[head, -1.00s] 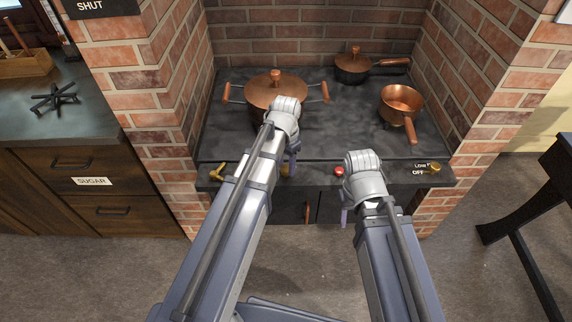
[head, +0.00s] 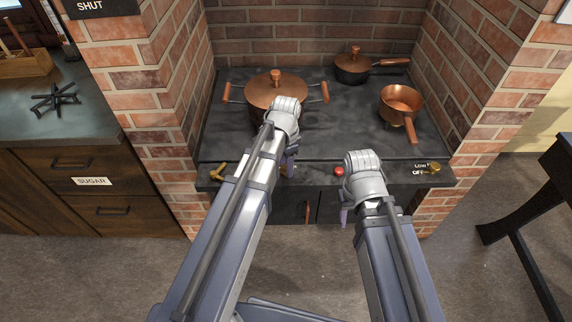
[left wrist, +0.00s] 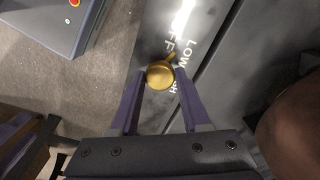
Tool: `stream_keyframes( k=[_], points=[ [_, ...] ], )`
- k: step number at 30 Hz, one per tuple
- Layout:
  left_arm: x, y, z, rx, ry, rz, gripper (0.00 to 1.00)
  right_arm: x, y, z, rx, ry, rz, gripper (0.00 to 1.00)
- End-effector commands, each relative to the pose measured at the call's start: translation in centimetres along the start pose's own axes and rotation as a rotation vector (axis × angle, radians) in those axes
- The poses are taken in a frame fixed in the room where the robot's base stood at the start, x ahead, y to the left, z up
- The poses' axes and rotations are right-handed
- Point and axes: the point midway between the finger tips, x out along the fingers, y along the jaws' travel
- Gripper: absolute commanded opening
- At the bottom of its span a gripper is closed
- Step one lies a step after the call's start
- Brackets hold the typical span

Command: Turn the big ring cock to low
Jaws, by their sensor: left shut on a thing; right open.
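A brass cock (left wrist: 160,73) with a round knob and a short pointer shows in the left wrist view, on the dark front rail of the range. My left gripper (left wrist: 159,78) has a finger on each side of it and is shut on it. The pointer sticks out towards the upper right, near the OFF and LOW lettering; which mark it meets is hard to tell. In the head view my left gripper (head: 290,165) hides this cock. My right gripper (head: 345,215) is low in front of the range, open, its fingers mostly hidden by its wrist.
A large lidded copper pot (head: 262,95) stands on the left of the hob (head: 330,125). A dark lidded pan (head: 352,68) and an open copper pan (head: 402,98) stand right. Other brass cocks sit left (head: 217,172) and right (head: 434,168) on the rail, with a red button (head: 339,171).

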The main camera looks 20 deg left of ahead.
Motion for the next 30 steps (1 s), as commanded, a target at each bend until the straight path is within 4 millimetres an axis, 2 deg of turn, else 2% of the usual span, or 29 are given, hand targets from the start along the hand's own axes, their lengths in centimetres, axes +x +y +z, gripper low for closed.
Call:
stream_keyframes(
  k=[15,30],
  points=[
    [0.01,0.02,0.01,0.396,0.000,0.000,0.00,0.01,0.00,0.00,0.000,0.000,0.000,0.50],
    [0.01,0.02,0.01,0.527,0.000,0.000,0.00,0.01,0.00,0.00,0.000,0.000,0.000,0.50]
  ],
)
